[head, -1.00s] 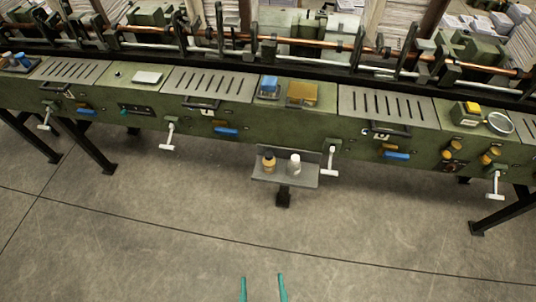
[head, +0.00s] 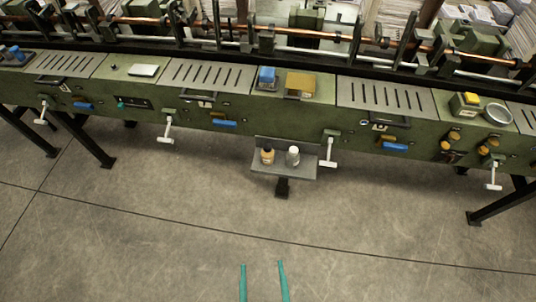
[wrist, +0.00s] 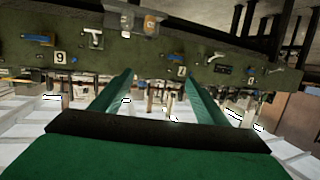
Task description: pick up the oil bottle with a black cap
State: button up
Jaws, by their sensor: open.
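The oil bottle with a black cap (head: 267,156) is amber and stands upright on a small grey shelf (head: 283,172) fixed to the front of the green machine. A white bottle (head: 293,157) stands just to its right. My gripper (head: 262,264) is open and empty, its teal fingers low in the head view, well short of the shelf. In the wrist view my two fingers (wrist: 164,82) are spread with nothing between them. A small amber shape near the top there may be the oil bottle, but it is too small to be sure.
The long green machine (head: 350,140) spans the view, with vents, blue handles and white cranks. One crank (head: 328,150) hangs close to the right of the shelf. Black legs stand at both sides. The concrete floor (head: 180,240) before the machine is clear.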

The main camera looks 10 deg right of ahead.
jog(key=w+d+f, duration=0.1)
jog(key=w+f, duration=0.7)
jog(key=f, duration=0.1)
jog(key=m+t+h, duration=0.1)
jog(key=t+h, duration=0.1)
send_near(268, 155)
notch_tip(268, 155, down, 4)
jog(key=shift+w+d, duration=0.2)
jog(key=shift+w, duration=1.8)
jog(key=shift+w+d, duration=0.2)
jog(key=shift+w, duration=1.85)
jog(key=shift+w+d, duration=0.2)
jog(key=shift+w, duration=1.8)
jog(key=shift+m, duration=0.3)
jog(key=shift+c, duration=0.4)
jog(key=c, duration=1.1)
jog(key=shift+r, duration=0.1)
